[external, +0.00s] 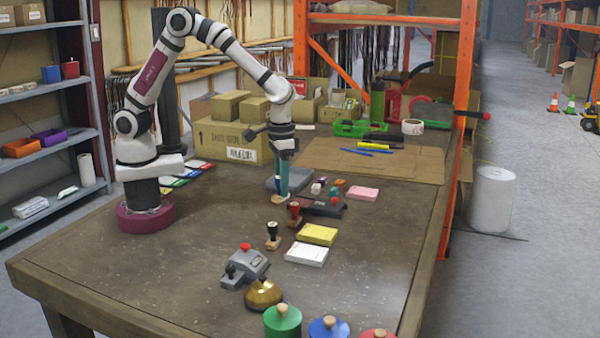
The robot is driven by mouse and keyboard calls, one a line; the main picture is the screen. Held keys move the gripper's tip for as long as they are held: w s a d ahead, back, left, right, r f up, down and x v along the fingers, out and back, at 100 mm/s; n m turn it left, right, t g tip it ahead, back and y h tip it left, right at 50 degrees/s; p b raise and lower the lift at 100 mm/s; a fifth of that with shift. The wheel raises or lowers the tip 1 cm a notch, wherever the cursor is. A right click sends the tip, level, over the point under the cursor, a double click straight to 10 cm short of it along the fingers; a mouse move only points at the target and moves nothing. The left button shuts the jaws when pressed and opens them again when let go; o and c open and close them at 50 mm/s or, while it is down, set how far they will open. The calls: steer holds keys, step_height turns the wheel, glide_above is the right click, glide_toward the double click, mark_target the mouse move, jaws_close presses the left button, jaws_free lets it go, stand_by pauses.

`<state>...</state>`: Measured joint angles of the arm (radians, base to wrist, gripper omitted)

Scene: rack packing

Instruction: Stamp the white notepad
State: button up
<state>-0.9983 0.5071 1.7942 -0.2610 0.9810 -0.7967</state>
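The white notepad (306,254) lies flat on the workbench, in front of the yellow notepad (317,235). A pink notepad (363,193) lies farther back to the right. A stamp with a black handle (273,234) stands upright left of the white notepad. A stamp with a dark red handle (294,212) stands behind it. My gripper (281,184) points down behind these stamps, back and left of the white notepad. A teal upright part shows at its fingers, above a small wooden base (279,199) at the bench top. Its fingertips are too small to tell whether they grip this.
A grey device with a red knob (246,262) and a brass dome (263,294) stand in front. Green (282,320), blue (328,328) and red lidded pots line the front edge. Small colored blocks and dark stapler-like items sit behind the notepads. Cardboard boxes (228,140) stand at the back.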

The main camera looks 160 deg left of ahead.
jaws_close()
steer(key=s+a+f, duration=0.3)
steer(key=s+a, duration=0.9)
steer(key=s, duration=0.1)
steer(key=shift+w+f, duration=0.15)
steer(key=shift+f, duration=1.05)
steer(key=shift+w+f, duration=0.1)
steer(key=shift+f, duration=1.05)
steer(key=shift+f, duration=0.6)
step_height(320, 180, up, 7)
